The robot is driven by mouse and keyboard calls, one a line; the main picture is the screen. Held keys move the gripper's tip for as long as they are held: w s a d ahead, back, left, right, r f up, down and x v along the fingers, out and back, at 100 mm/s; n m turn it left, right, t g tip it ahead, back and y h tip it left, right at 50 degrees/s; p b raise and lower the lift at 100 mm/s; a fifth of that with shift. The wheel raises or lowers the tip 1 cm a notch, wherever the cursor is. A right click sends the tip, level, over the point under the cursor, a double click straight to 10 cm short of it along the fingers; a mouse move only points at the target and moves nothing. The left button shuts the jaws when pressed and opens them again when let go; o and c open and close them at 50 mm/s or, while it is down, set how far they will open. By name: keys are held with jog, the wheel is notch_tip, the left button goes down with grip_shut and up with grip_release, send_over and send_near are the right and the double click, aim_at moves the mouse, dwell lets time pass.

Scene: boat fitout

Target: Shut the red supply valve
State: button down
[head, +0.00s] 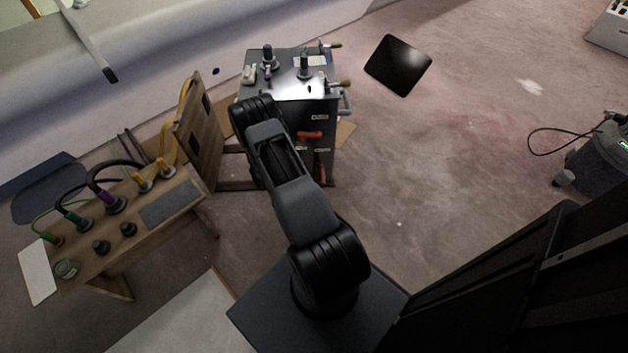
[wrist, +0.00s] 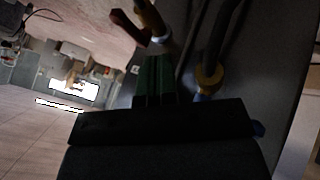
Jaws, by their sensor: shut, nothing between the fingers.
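A red valve lever (head: 309,135) lies roughly level on the dark front of the metal cabinet (head: 328,92) in the head view. A second red part (head: 322,172) shows lower on the same front, partly hidden by my arm. In the wrist view, a dark reddish lever (wrist: 127,27) is beside a brass fitting (wrist: 151,22), just beyond my fingertips. My gripper (wrist: 154,62) shows its green fingers together and empty, pointing toward that fitting; contact cannot be told. The head view does not show my gripper, which is behind my arm.
A wooden bench (head: 150,225) with cables and connectors stands left of the cabinet, with an upright wooden panel (head: 197,130) beside it. A second yellow-ringed fitting (wrist: 209,78) is right of my fingers.

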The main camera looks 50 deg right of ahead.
aim_at(322, 176)
jog(key=s+d+f+b, duration=0.3)
jog(key=d+f+b, duration=0.2)
jog(key=d+f, duration=0.2)
jog(key=shift+s+d, duration=0.15)
jog(key=shift+d, duration=0.95)
